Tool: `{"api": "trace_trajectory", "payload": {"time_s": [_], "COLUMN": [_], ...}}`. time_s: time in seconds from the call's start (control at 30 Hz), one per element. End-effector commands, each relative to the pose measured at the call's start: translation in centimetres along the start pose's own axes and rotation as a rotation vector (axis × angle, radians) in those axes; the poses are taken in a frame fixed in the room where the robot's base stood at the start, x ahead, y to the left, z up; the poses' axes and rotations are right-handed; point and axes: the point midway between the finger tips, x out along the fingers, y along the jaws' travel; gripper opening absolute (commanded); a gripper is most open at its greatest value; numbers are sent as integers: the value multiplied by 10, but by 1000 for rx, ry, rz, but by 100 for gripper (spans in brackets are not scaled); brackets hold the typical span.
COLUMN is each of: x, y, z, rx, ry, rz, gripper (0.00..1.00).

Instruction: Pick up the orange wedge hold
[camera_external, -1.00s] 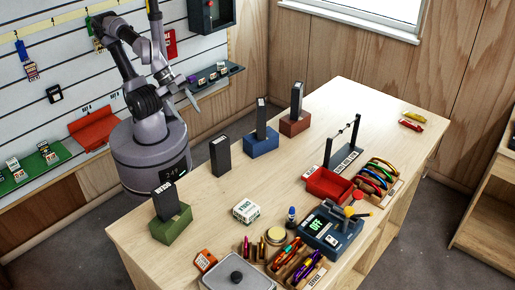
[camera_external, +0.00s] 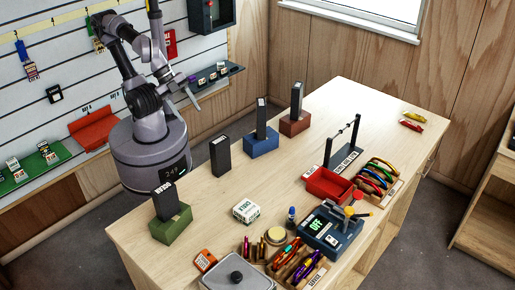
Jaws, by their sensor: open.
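My gripper (camera_external: 190,97) is open and empty, raised in front of the slatted wall and left of the table. I cannot make out for sure which thing is the orange wedge hold. A small orange piece with a white label (camera_external: 205,261) lies at the table's near left edge, far from my gripper. A yellow piece (camera_external: 414,116) and a red piece (camera_external: 411,125) lie side by side near the table's far right end. Their exact shapes are too small to tell.
The wooden table (camera_external: 245,185) bears a green block (camera_external: 171,226), a blue block (camera_external: 262,146) and a red-brown block (camera_external: 294,126), each with a dark upright piece. A red tray (camera_external: 328,184) and a dark device (camera_external: 330,235) stand at the near side. The far right tabletop is mostly clear.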

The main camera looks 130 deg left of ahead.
Motion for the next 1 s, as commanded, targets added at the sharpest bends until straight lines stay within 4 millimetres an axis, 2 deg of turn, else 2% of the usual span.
{"api": "trace_trajectory", "payload": {"time_s": [0.03,0.07,0.1,0.33,0.37,0.43,0.47,0.57,0.6,0.67,0.7,0.77,0.8,0.87,0.9,1.0], "x": [0,0,0,0,-1,-6,-8,-11,-6,9,23,50,71,105,129,181], "y": [0,0,0,0,0,-4,-7,-17,-19,-19,-18,-13,-8,1,8,29], "z": [0,0,0,0,-2,-19,-33,-108,-143,-194,-226,-270,-296,-329,-346,-370], "rx": [0,0,0,0,2,21,38,136,188,273,330,420,481,577,639,781], "ry": [0,0,0,0,-2,-18,-31,-73,-82,-78,-64,-26,11,82,138,292], "rz": [0,0,0,0,3,31,55,192,263,373,448,558,631,734,796,917], "gripper": [67,73,75,75,75,75,75,75,75,75,75,75,75,75,75,75]}}
